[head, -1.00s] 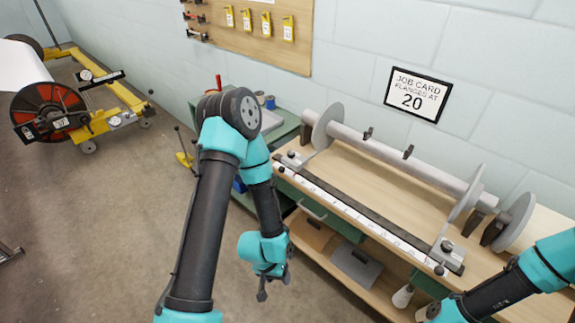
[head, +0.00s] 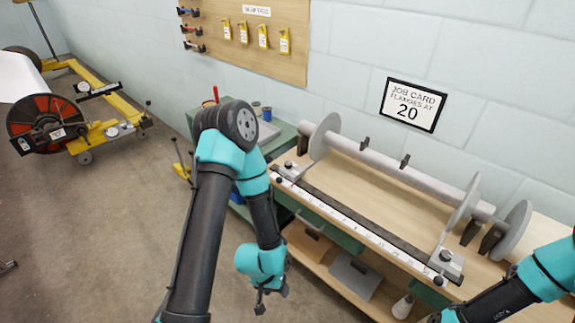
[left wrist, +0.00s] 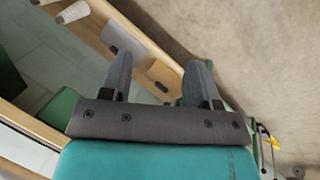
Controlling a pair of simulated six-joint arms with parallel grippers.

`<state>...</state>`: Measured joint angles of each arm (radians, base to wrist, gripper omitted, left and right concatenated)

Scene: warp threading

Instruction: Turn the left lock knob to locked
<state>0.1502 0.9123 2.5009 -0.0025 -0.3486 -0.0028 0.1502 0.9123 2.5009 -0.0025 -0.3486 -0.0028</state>
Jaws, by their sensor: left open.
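The left lock knob (head: 290,165) is a small dark knob on the grey left bracket, at the left end of the white scale on the bench. Its locked or unlocked setting is too small to tell. My left gripper (head: 262,304) hangs in front of the bench, lower than its top and well apart from the knob. In the left wrist view the left gripper (left wrist: 158,78) has its two grey fingers spread, with nothing between them. The knob does not show in that view. My right arm enters at the lower right; its gripper is outside the frame.
A roller with round flanges (head: 465,203) lies along the bench behind the scale (head: 350,226). A similar right bracket (head: 447,262) sits at the scale's right end. A lower shelf (head: 330,278) holds flat pieces and a white cone (head: 402,307).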

